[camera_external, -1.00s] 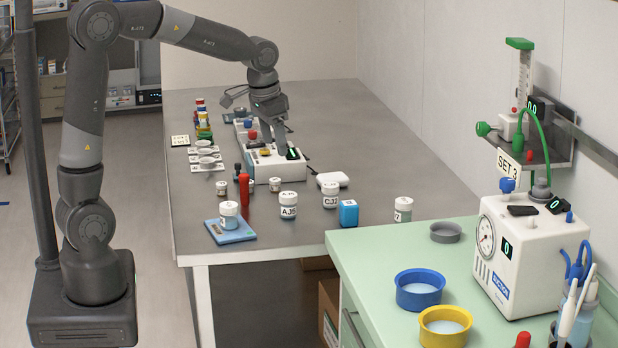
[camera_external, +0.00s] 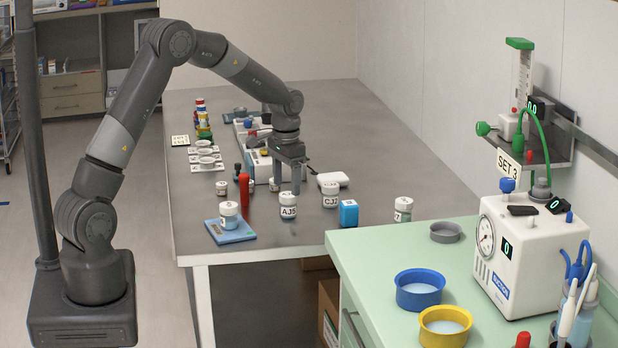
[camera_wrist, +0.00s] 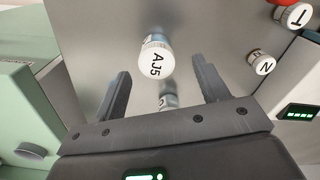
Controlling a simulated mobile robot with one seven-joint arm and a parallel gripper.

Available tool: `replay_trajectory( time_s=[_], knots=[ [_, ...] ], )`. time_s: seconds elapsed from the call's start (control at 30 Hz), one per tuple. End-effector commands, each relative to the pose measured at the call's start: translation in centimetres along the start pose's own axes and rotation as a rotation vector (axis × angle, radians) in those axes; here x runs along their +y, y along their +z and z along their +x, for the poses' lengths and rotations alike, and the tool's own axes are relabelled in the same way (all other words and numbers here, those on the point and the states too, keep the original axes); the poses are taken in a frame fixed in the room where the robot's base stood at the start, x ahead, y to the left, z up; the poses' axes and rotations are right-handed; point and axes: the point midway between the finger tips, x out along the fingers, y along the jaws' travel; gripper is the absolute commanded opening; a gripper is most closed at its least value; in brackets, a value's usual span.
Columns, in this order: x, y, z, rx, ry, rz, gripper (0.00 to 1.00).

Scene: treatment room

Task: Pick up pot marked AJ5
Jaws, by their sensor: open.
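The pot marked AJ5 (camera_external: 288,209) is a small white-lidded jar standing upright on the grey table, near its front edge. In the wrist view its white lid (camera_wrist: 154,62) shows the black letters AJ5. My gripper (camera_external: 288,186) is open and points down just above and behind this pot. In the wrist view the lid lies about level with the fingertips and between their lines, with the gripper (camera_wrist: 160,68) empty.
A red bottle (camera_external: 244,190) and a pot on a blue scale (camera_external: 242,236) are to the left. A white device (camera_external: 262,172) sits behind the gripper.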

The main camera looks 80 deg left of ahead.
Motion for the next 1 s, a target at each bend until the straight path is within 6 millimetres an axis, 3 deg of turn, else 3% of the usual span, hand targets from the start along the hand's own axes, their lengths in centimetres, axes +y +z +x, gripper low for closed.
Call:
replay_trajectory(
  time_s=[0.5,0.77,1.0],
  knots=[
    [0.4,0.1,5.8,0.0,0.0,0.001,0.67],
    [0.4,0.1,6.2,0.001,-0.001,0.0,0.67],
    [0.4,0.1,6.1,0.001,-0.001,0.0,0.49]
  ],
)
